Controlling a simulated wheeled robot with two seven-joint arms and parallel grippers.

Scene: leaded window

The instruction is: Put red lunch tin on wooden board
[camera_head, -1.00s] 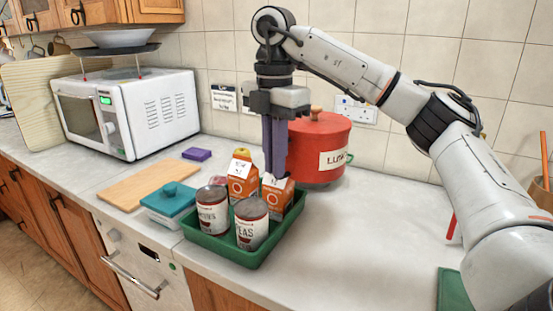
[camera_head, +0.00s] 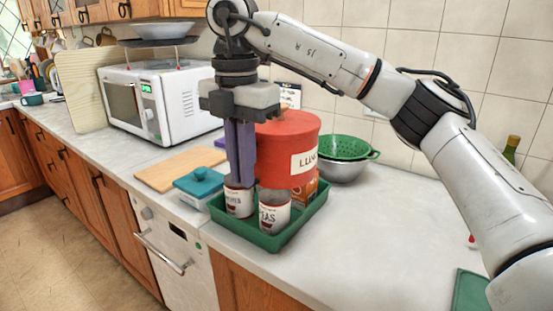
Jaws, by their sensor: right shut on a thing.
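The red lunch tin (camera_head: 275,140), with a white label, is in my right gripper (camera_head: 240,183). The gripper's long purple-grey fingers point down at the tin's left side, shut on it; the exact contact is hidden. The tin is off the counter, over the back of the green tray, and hides most of the cartons there. The wooden board (camera_head: 172,168) lies flat and bare on the counter, left of the tin, in front of the microwave. My left gripper is not in view.
The green tray (camera_head: 266,240) holds two cans (camera_head: 274,216) and an orange carton (camera_head: 307,190). A teal-lidded box (camera_head: 198,184) sits between tray and board. A microwave (camera_head: 160,105) stands behind the board. A green colander in a metal bowl (camera_head: 345,165) stands at the back right.

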